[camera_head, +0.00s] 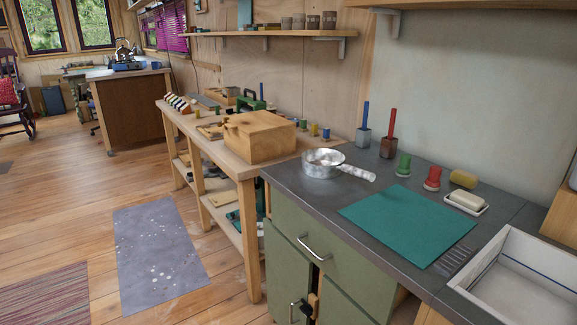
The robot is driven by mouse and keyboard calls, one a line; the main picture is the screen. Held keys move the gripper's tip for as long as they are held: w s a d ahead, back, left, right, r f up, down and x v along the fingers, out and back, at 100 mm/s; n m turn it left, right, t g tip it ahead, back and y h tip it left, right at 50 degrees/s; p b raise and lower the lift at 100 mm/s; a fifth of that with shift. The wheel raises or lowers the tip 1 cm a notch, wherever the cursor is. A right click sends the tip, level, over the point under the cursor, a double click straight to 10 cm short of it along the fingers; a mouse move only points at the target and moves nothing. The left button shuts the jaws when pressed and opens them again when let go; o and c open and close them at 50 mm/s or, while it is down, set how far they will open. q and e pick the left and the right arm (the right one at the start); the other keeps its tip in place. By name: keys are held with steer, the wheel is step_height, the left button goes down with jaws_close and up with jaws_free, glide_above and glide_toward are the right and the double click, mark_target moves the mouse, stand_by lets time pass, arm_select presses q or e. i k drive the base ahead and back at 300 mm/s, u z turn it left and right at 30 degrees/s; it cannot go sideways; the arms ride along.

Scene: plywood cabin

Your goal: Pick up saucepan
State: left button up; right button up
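The saucepan (321,171) is a small silver metal pan on the dark grey countertop (314,197), near its left end. It stands upright, and its pale, wrapped-looking handle (356,172) points right and slightly toward the front. The inside of the pan is only partly visible. Neither of my grippers shows in the head view, so nothing is seen holding or touching the saucepan.
A wooden box (259,137) stands on the workbench left of the pan. A green mat (407,226) lies to its right. Behind are brushes in holders (388,147). A soap dish (466,203) and white sink (520,285) are farther right. Floor is open at left.

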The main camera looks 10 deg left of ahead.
mark_target(320, 163)
steer(key=u, duration=1.55)
steer(key=i, duration=2.05)
steer(key=z, duration=1.4)
